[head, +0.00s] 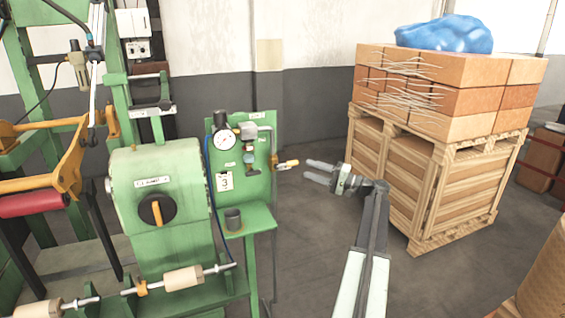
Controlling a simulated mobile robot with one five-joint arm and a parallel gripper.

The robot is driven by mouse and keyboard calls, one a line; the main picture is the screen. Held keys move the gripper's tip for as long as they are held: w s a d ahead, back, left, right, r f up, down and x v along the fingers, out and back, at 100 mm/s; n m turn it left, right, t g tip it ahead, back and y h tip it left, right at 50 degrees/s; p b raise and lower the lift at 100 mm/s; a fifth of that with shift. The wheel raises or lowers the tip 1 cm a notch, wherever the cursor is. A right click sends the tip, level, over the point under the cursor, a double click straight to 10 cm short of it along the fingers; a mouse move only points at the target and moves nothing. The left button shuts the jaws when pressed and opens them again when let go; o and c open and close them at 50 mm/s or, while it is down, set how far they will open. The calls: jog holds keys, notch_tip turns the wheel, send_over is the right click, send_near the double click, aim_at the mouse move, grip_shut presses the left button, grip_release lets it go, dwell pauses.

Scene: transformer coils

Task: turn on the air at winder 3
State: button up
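A green panel (260,130) with a white plate marked 3 (224,182) stands left of centre. It carries a round white pressure gauge (223,137) and metal pipe fittings. At its right edge is a small valve with a yellow handle (289,164), which sticks out to the right, roughly level. My gripper (306,170) is just right of the handle and points left at it. Its two grey fingers are apart, with nothing seen between them. A small gap shows between the fingertips and the handle. The gauge needle is too small to read.
A green machine (160,235) with a black and orange knob (157,210) stands at the left. A dark cup (233,219) sits on a small green shelf (258,221) below the panel. A wooden crate (470,190) stacked with boxes is at the right. Bare floor lies between.

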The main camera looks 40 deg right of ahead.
aim_at(295, 164)
jog(key=p+x, duration=0.1)
jog(key=x, duration=0.7)
grip_shut()
jog(key=shift+a, duration=0.15)
dwell(1.2)
